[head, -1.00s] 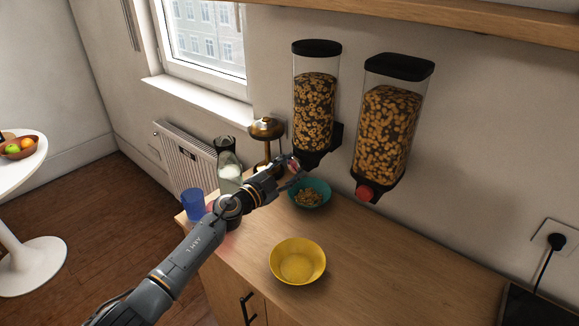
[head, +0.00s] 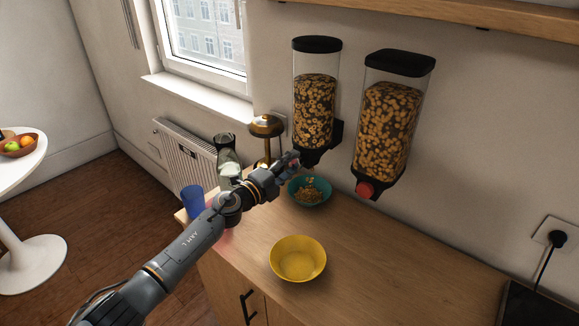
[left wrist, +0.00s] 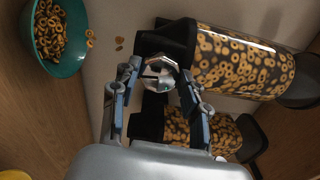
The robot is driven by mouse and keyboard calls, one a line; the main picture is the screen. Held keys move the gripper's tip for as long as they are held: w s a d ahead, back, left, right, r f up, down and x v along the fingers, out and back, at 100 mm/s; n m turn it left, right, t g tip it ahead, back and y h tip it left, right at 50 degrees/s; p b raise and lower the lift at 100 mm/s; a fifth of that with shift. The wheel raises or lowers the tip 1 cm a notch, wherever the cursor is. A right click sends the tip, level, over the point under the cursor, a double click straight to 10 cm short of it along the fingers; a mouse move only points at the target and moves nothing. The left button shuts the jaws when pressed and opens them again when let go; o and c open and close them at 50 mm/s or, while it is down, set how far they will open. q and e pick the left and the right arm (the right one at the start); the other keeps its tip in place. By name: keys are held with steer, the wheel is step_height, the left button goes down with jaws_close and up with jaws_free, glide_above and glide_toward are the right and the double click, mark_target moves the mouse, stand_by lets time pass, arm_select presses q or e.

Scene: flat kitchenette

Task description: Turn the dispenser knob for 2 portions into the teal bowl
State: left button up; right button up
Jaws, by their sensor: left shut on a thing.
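The left dispenser (head: 315,110) is a clear container of ring cereal with a black lid and base, fixed to the wall. My left gripper (head: 292,160) is at its base, shut on the dispenser knob, which the fingers mostly hide. In the left wrist view the fingers (left wrist: 160,74) close around the knob, against the dispenser (left wrist: 235,62). The teal bowl (head: 309,204) stands on the counter below the dispenser with some cereal in it. It also shows in the left wrist view (left wrist: 74,62), with a few loose rings beside it. My right gripper is not in view.
A second dispenser (head: 387,125) with a red knob (head: 365,189) hangs to the right. A yellow bowl (head: 298,262) sits nearer on the wooden counter (head: 400,270). A blue cup (head: 192,200), a glass container (head: 227,160) and a brass object (head: 266,128) stand at the left.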

arm_select(q)
steer(key=shift+f+m, duration=0.1)
steer(key=shift+m, duration=0.5)
steer(key=o, duration=1.1)
steer(key=shift+o, duration=0.2)
steer(key=v, duration=1.2)
